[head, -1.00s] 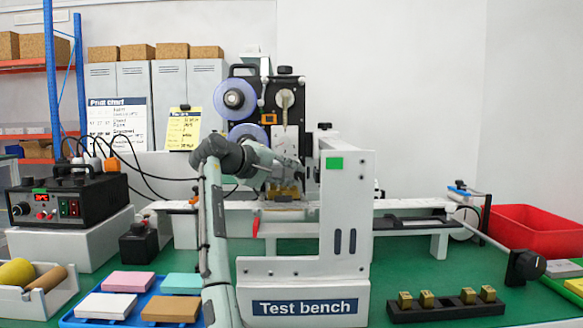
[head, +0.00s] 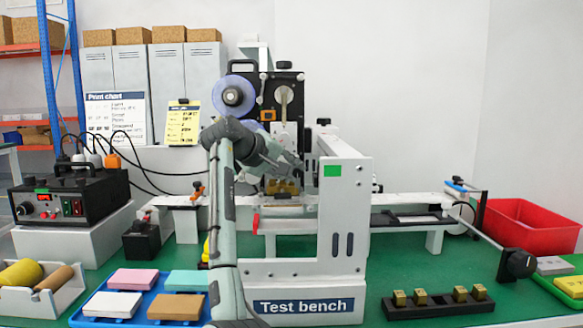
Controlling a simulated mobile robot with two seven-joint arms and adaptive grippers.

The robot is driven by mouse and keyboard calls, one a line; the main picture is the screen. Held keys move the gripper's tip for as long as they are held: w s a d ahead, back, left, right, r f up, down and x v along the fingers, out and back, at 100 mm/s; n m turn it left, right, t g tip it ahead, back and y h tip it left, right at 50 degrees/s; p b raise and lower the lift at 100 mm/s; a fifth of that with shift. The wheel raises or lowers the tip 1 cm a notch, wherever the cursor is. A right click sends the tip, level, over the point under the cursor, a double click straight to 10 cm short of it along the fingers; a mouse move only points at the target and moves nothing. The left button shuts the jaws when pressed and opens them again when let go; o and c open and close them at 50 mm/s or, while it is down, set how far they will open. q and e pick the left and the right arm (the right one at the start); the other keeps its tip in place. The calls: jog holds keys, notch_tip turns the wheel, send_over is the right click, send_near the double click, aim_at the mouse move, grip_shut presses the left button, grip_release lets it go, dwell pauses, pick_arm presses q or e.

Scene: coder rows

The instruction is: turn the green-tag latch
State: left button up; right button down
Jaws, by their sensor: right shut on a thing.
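A green tag (head: 332,170) is fixed to the upper left of the white upright plate of the test bench (head: 345,210). My right gripper (head: 297,172) reaches in from the left, just beside the plate's left edge at the height of the tag. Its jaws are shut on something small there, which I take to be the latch. The jaws and the plate hide most of it, so its angle cannot be told. A brass-coloured block (head: 283,187) sits just below the gripper. My left gripper is not in view.
A black machine with blue-violet reels (head: 233,96) stands behind. A second green tag is on the black control box (head: 70,195) at left. A blue tray (head: 145,295) of coloured blocks and a black rack (head: 438,303) of brass pieces lie in front. A red bin (head: 530,228) stands right.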

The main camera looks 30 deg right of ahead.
dwell(0.3)
jog(key=c, duration=1.4)
grip_release()
jog(key=shift+o, duration=0.2)
jog(key=v, duration=1.2)
